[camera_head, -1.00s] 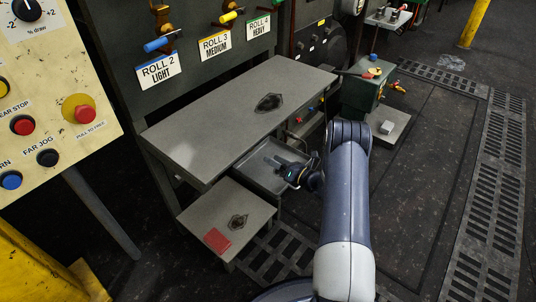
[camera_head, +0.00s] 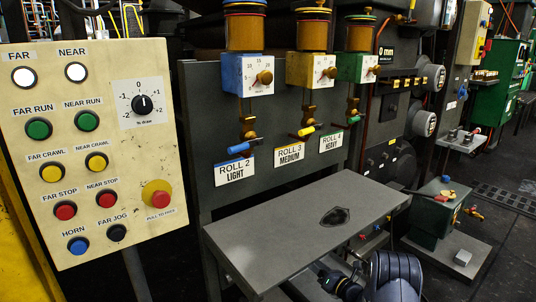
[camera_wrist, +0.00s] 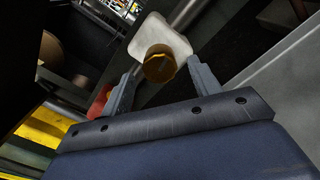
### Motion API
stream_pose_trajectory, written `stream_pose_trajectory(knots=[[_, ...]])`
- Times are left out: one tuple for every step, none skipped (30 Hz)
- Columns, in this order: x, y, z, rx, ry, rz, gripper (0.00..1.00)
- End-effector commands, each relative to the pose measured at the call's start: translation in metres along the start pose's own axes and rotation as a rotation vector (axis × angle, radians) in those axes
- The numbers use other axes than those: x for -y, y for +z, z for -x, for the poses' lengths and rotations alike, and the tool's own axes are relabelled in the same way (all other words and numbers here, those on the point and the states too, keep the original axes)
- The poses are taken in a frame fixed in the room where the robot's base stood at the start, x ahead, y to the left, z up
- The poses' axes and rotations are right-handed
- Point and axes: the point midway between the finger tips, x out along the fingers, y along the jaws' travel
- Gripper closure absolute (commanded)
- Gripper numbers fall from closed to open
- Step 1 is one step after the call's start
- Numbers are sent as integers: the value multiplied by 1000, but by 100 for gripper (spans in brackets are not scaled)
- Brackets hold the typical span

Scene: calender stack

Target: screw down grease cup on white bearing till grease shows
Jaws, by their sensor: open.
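In the wrist view, a white bearing (camera_wrist: 158,36) shows beyond my fingers, with a round brass grease cup (camera_wrist: 160,68) on its near side. My gripper (camera_wrist: 163,88) is open, with its two grey fingers apart. The cup appears between and just beyond the fingertips, with no visible contact. How far off it is, I cannot tell. Any grease at the bearing is too small to make out. In the head view, the white bearing is not recognisable, and my arm and wrist show only at the bottom edge.
A grey bench top (camera_head: 290,222) stands close to my arm. A push-button panel (camera_head: 95,150) fills the left. Three sight-glass oilers, blue (camera_head: 232,72), yellow (camera_head: 297,68) and green (camera_head: 346,66), hang above the bench. A green pump unit (camera_head: 436,212) stands at right.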

Motion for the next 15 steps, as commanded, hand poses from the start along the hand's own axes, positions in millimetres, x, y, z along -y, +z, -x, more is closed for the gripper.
stream_pose_trajectory(knots=[[1, -2, -7, 0, 3, 3, 41], [1, -2, -10, -1, 2, 3, 41], [0, -2, -14, -1, 2, 2, 41], [0, -1, -17, 0, 1, 2, 41], [0, -1, -19, 0, 1, 1, 41], [0, 0, -21, 1, 1, 1, 41], [0, 0, -21, 1, 1, 2, 41], [0, 1, -20, 1, 0, 7, 41], [0, 1, -20, 0, 0, 12, 41], [0, 1, -20, 0, 0, 14, 41], [0, 1, -20, 0, 0, 15, 41], [0, 0, -20, 0, 0, 16, 41], [0, 0, -20, 0, 0, 16, 41], [0, 0, -20, 0, 0, 16, 41], [0, 0, -20, 0, 0, 16, 41]])
